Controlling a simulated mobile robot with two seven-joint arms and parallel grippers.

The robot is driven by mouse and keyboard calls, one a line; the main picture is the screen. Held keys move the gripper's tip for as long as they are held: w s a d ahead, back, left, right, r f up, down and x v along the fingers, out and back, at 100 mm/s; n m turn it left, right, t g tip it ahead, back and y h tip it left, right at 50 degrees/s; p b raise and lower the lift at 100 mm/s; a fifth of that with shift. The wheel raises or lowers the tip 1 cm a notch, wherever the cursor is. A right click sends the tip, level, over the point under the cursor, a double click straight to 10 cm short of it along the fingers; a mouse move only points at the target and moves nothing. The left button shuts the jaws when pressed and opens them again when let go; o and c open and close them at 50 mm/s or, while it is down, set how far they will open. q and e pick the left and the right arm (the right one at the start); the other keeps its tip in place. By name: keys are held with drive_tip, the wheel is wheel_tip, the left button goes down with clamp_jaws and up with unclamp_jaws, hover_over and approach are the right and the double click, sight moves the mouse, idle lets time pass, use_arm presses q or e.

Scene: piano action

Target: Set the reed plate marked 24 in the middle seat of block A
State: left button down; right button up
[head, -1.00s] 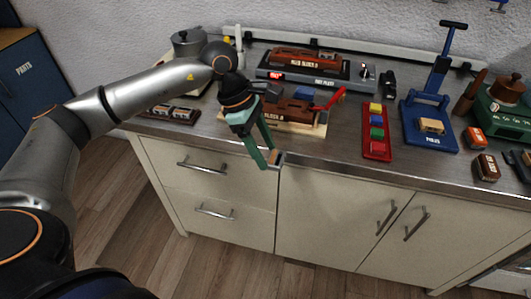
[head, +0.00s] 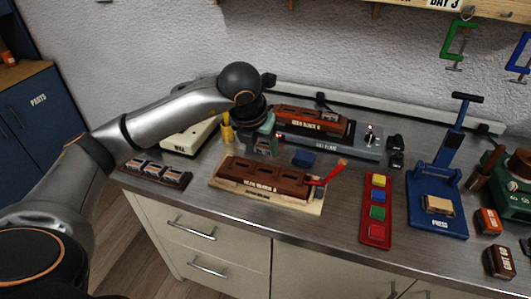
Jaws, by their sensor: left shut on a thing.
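A long brown reed block (head: 262,177), whose label seems to read A, lies on a pale wooden board on the counter. My left gripper (head: 264,147) is above and behind this block, near the front-left end of the hot plate. It is shut on a small piece that I take to be a reed plate. Its number is not readable, and the fingers mostly hide it. The block's middle seat cannot be made out clearly. My right gripper is not in view.
A second reed block (head: 308,121) sits on the grey hot plate (head: 362,148) at the back. A dark rack (head: 152,174) with several pieces is at left. A red-handled tool (head: 332,172) is at block A's right end. A colored-button strip (head: 376,210) and blue press (head: 437,218) stand right.

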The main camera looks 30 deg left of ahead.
use_arm(q)
drive_tip(key=shift+w+a+r+n, duration=0.1)
drive_tip(key=shift+w+n, duration=0.2)
drive_tip(key=shift+s+f+b, duration=0.15)
drive_tip(key=shift+f+b, duration=0.4)
drive_tip(key=shift+f, duration=0.15)
wheel_tip(320, 180, down, 4)
drive_tip(key=b, duration=0.2)
drive_tip(key=shift+f+b, duration=0.15)
drive_tip(key=shift+b, duration=0.25)
drive_tip(key=shift+f+b, duration=0.5)
drive_tip(key=shift+b, duration=0.05)
drive_tip(key=shift+r, duration=0.1)
drive_tip(key=shift+f+b, duration=0.55)
drive_tip(key=shift+b, duration=0.15)
drive_tip(key=shift+c, duration=0.2)
unclamp_jaws()
